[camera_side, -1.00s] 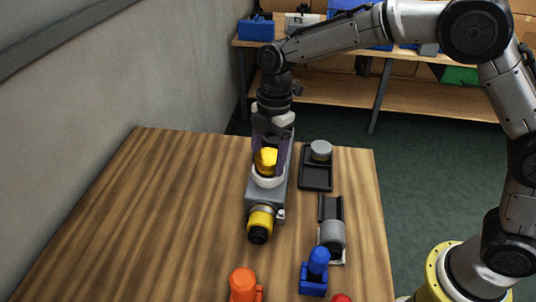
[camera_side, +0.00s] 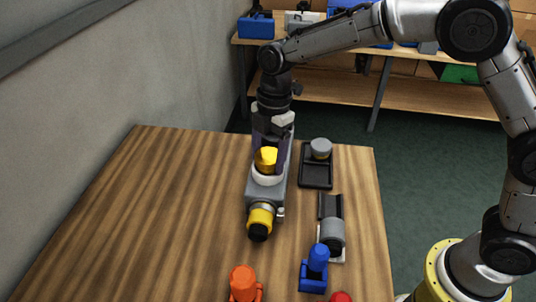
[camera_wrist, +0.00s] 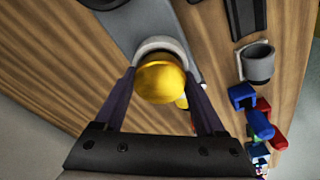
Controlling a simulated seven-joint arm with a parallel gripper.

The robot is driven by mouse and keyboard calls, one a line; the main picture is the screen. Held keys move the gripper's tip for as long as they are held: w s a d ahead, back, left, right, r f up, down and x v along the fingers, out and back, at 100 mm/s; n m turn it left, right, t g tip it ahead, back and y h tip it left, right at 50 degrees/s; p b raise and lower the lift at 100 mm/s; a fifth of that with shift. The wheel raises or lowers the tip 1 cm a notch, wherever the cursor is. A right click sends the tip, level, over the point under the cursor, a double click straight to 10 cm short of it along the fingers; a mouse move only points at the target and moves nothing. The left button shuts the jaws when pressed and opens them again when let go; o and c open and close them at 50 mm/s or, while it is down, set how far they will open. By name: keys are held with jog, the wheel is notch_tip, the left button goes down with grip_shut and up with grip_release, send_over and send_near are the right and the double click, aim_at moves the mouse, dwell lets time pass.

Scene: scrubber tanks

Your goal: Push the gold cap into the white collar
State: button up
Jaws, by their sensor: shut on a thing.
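The gold cap (camera_side: 266,159) is at the top of the white collar (camera_side: 267,179), on the grey block-like unit on the table. My gripper (camera_side: 268,154) points down with its dark purple fingers on either side of the cap, shut on it. In the wrist view the cap (camera_wrist: 160,80) lies between the fingertips, and the white collar (camera_wrist: 158,44) shows as a curved rim behind it. The cap's lower end is hidden, so I cannot tell how deep it sits in the collar.
The grey unit (camera_side: 262,196) ends in a yellow and black knob (camera_side: 260,223) toward the front. To its right are a black tray (camera_side: 316,178) with a grey round piece, a grey cylinder (camera_side: 332,232) and a blue part (camera_side: 316,265). An orange part (camera_side: 243,283) is in front. The table's left side is clear.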

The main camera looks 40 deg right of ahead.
jog(key=shift+f, duration=0.35)
